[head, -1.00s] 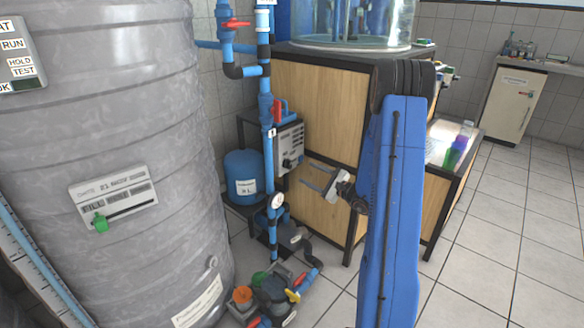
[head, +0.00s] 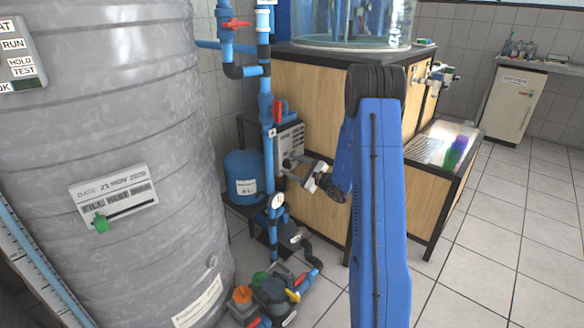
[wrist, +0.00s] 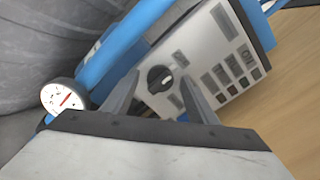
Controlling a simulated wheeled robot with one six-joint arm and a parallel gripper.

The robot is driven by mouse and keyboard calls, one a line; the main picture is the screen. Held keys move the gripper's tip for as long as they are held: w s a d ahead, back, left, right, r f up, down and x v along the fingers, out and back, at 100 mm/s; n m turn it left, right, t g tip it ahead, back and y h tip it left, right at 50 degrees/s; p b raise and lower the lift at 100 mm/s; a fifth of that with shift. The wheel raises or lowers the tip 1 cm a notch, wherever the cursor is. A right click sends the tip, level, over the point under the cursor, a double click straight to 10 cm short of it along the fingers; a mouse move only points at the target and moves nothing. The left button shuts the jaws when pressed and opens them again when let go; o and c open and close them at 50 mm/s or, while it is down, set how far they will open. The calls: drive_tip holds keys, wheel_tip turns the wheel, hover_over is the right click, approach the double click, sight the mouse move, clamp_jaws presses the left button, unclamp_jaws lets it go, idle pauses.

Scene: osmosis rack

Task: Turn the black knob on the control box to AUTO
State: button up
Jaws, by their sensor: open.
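The control box (head: 291,141) is a grey box mounted beside the blue vertical pipe in the head view. In the wrist view its tilted face (wrist: 205,50) shows a black round knob (wrist: 160,79) with a light pointer mark, and several small dark panels. The lettering around the knob is too small to read. My gripper (wrist: 158,92) is open, with one finger on each side of the knob in the picture. Contact with the knob cannot be told. In the head view my gripper (head: 296,170) is at the lower part of the box and hides the knob.
A blue vertical pipe (head: 267,110) with red valve handles runs left of the box. A pressure gauge (head: 278,201) sits low on it and also shows in the wrist view (wrist: 63,97). A large grey tank (head: 110,110) fills the left. A wooden cabinet (head: 315,90) stands right.

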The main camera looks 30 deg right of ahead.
drive_tip(key=c, duration=1.1)
drive_tip(key=shift+o, duration=0.2)
drive_tip(key=m, duration=0.4)
drive_tip(key=shift+m, duration=0.4)
drive_tip(key=m, duration=0.4)
drive_tip(key=shift+m, duration=0.4)
drive_tip(key=o, duration=1.1)
drive_tip(key=shift+c, duration=0.2)
drive_tip(key=shift+s, duration=0.1)
